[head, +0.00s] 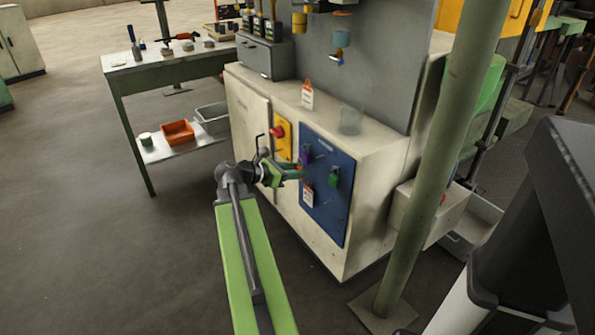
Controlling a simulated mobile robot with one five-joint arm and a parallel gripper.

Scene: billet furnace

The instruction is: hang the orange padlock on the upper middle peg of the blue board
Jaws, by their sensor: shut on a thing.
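The blue board (340,212) is on the front of the pale cabinet. A purple padlock (305,156) is at its upper left and a green padlock (334,177) is at its upper right. A white and red tag (308,192) hangs lower on its left side. My gripper (293,174) is in front of the board's left edge, close to the purple padlock. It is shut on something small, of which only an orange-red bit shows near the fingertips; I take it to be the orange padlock. The pegs are too small to make out.
A yellow panel with a red knob (278,132) is left of the board. A clear jar (351,120) and a standing tag (307,95) are on the cabinet top. A green post (440,150) rises right of the board. A workbench (165,73) stands at left. Floor left of my arm is clear.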

